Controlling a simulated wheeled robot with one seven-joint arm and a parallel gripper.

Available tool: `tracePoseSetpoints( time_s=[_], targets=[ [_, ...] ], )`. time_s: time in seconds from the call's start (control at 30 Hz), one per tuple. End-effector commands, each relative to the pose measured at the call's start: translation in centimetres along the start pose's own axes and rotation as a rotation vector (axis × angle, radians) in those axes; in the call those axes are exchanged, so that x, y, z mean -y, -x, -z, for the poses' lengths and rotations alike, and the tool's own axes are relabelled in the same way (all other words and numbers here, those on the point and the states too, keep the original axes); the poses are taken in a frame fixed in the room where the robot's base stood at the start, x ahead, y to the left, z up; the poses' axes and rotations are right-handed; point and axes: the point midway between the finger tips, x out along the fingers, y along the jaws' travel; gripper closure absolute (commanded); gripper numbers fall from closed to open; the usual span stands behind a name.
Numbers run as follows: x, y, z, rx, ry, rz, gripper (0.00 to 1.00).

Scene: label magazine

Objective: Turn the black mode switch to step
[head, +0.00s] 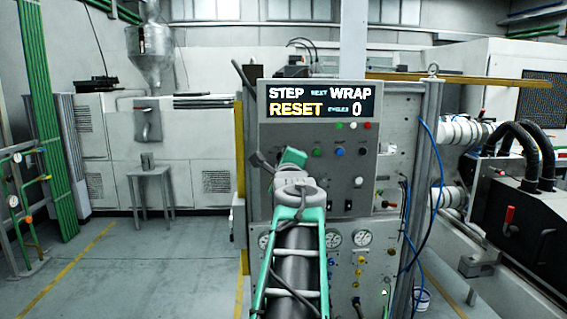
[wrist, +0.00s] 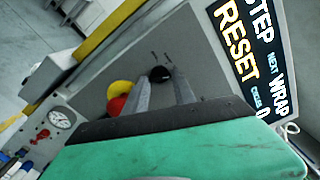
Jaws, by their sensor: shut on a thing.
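The black mode switch (wrist: 160,73) is a small round knob on the grey control panel (wrist: 205,60) in the wrist view. My gripper (wrist: 160,80) has its two grey fingers on either side of the knob, shut on it. Small marks show on the panel by the knob, too small to read. In the head view my green gripper body (head: 291,157) is in front of the panel's left part, and my arm hides the switch and fingertips. The display (head: 320,101) shows STEP and WRAP in white, RESET in yellow, and cycles 0.
A red button on a yellow base (wrist: 120,92) sits close beside my left finger in the wrist view. Buttons (head: 340,151) and gauges (head: 333,239) are on the panel. Blue hoses (head: 433,180) hang at its right. Open floor (head: 150,255) lies to the left.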

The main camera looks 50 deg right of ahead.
Motion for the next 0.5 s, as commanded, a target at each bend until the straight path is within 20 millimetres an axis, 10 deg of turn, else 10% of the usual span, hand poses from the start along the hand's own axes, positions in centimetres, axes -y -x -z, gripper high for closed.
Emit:
tracePoseSetpoints(
  time_s=[0.17, 0.2, 0.5],
  targets=[
    [0.06, 0.01, -0.05, 0.001, 0.001, 0.001, 1.00],
    [0.06, 0.01, -0.04, 0.001, 0.001, 0.001, 0.65],
    [0.03, 0.01, -0.02, 0.000, 0.001, 0.000, 0.47]
  ],
)
